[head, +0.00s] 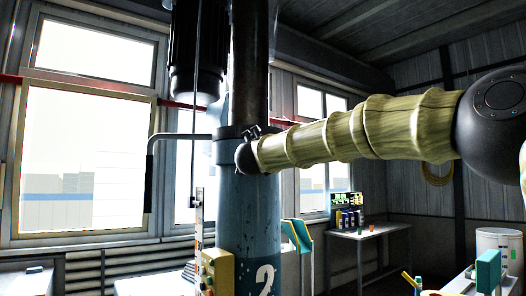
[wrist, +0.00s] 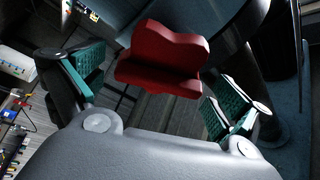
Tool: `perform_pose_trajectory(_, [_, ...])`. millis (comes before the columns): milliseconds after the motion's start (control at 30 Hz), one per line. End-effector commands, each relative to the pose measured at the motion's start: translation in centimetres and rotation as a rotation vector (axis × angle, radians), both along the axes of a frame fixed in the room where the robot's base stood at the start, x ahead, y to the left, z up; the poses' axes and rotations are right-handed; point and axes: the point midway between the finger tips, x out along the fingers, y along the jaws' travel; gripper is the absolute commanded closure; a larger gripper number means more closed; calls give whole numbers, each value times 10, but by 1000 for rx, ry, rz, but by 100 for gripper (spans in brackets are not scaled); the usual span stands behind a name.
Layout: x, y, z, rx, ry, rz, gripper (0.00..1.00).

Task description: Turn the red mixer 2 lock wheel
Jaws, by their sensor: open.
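The red lock wheel (wrist: 163,60) shows in the wrist view as a lobed red knob at the upper middle. My gripper (wrist: 150,95) is open, with one teal-padded finger to the left of the wheel and the other to its lower right. The wheel appears between and slightly beyond the fingers, and neither finger visibly touches it. In the head view the blue column marked 2 (head: 248,225) stands at the centre. My arm reaches to the column's collar from the right; the wheel and my gripper are hidden there.
A black lever handle (head: 149,182) hangs from a bent rod left of the column. A control box (head: 217,272) sits low at its front. A table (head: 375,232) with small containers stands at the back right, and a white bucket (head: 499,250) stands at the far right.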

Motion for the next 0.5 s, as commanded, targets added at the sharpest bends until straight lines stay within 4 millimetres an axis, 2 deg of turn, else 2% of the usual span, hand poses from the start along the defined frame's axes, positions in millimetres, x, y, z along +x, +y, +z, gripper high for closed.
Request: perform_pose_trajectory(500, [-83,8,-17,-1,-1,0,0])
